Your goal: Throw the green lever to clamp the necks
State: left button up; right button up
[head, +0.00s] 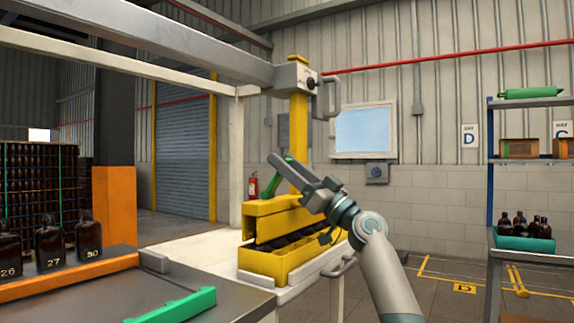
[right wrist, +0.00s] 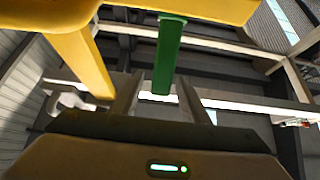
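The green lever (head: 272,184) sticks up at a slant from the yellow clamp head (head: 275,217), left of the yellow post. Dark bottles, partly hidden, sit in the yellow crate (head: 263,261) under the clamp. My right gripper (head: 279,163) reaches in from the right, its fingers at the lever's upper part. In the right wrist view the lever (right wrist: 170,50) runs down between the two spread fingers (right wrist: 158,92), with a gap showing on both sides. The right gripper looks open around it, not closed on it. My left gripper is out of view.
The yellow post (head: 299,128) rises close behind the gripper to an overhead beam with a grey handle (head: 328,98). Numbered amber bottles (head: 48,242) stand on the bench at left. A shelf rack with a teal tray (head: 524,243) of bottles stands at right.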

jog(key=shift+s, duration=0.1)
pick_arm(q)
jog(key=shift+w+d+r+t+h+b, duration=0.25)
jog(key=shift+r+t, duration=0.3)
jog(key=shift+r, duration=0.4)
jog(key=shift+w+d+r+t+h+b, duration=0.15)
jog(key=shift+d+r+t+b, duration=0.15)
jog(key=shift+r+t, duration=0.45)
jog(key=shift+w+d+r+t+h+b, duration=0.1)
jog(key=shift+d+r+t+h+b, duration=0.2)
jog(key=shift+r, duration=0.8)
pick_arm(e)
jog(key=v, duration=1.7)
jog(key=shift+f, duration=0.2)
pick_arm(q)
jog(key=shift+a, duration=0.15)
pick_arm(e)
jog(key=shift+d, duration=0.1)
